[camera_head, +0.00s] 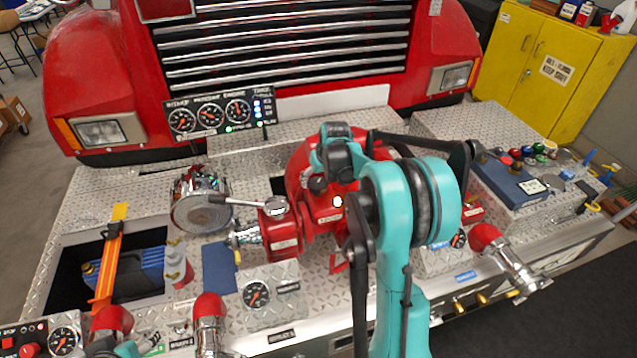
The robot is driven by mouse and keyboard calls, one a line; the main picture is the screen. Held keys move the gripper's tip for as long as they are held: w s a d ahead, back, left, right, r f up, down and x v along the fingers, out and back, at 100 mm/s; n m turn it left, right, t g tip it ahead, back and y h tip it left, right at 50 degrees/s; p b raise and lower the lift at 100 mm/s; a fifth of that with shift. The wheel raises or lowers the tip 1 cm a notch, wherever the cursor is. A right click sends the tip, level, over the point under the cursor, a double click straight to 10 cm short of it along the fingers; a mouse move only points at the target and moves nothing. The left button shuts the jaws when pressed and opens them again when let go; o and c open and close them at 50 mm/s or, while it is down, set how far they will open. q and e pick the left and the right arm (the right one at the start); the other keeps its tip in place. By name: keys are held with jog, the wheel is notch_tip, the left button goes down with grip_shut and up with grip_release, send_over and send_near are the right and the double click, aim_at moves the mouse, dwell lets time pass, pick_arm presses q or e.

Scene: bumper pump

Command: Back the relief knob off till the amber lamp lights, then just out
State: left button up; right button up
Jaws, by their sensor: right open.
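The red pump body (289,233) stands in the middle of the diamond-plate bumper. On its face a small amber lamp (337,201) glows bright. A small black knob (318,185), which looks like the relief knob, sits just above and left of the lamp. My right arm rises in front of the pump and hides much of its right side. My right gripper (326,172) is open and close to the black knob; whether its fingers touch it I cannot tell. Only a teal and dark bit of my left gripper (112,347) shows at the bottom left edge, and its fingers cannot be made out.
A gauge panel (222,114) stands behind the pump, before the truck grille. An orange strap (109,255) crosses an open well. A blue box (507,181) lies at the right, near a yellow cabinet (541,62).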

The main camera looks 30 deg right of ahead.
aim_at(317, 186)
jog(key=shift+x, duration=1.45)
jog(key=c, duration=1.1)
jog(key=shift+m+h+b, duration=0.4)
jog(key=shift+m+b, duration=0.15)
jog(key=shift+m, duration=0.25)
jog(key=shift+c, duration=0.2)
jog(key=o, duration=1.1)
jog(key=shift+o, duration=0.2)
